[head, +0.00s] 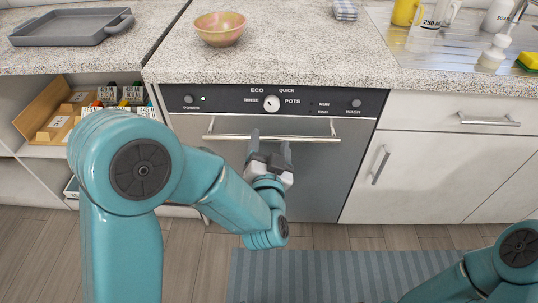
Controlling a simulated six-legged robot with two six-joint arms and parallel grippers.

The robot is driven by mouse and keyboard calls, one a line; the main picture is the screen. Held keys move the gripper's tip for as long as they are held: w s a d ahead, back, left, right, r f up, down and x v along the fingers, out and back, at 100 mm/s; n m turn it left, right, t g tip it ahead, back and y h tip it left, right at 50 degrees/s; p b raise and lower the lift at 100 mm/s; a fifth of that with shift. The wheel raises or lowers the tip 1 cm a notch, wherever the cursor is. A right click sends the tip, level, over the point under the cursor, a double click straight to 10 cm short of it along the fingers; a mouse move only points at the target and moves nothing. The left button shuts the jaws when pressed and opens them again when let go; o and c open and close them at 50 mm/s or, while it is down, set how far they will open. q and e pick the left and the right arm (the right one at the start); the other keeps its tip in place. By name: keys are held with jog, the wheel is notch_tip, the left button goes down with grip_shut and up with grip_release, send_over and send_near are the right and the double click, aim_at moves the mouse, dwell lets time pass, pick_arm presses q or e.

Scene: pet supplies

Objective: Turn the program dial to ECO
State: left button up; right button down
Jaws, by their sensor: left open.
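The program dial (271,104) is a small round white knob with a dark mark, in the middle of the dishwasher's black control panel (225,101). The labels ECO and QUICK stand above it, RINSE to its left and POTS to its right. I cannot tell for sure which label the mark points at. My left gripper (270,141) is open and empty, its fingers pointing up in front of the dishwasher door, just below the dial and apart from it. My right gripper is out of view; only part of my right arm shows at the bottom right.
The door handle (228,137) runs across the dishwasher below the panel, close to my left fingers. A bowl (219,29) stands on the counter above.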

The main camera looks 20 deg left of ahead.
pick_arm(q)
jog(key=shift+v, duration=1.95)
jog(key=shift+a, duration=0.15)
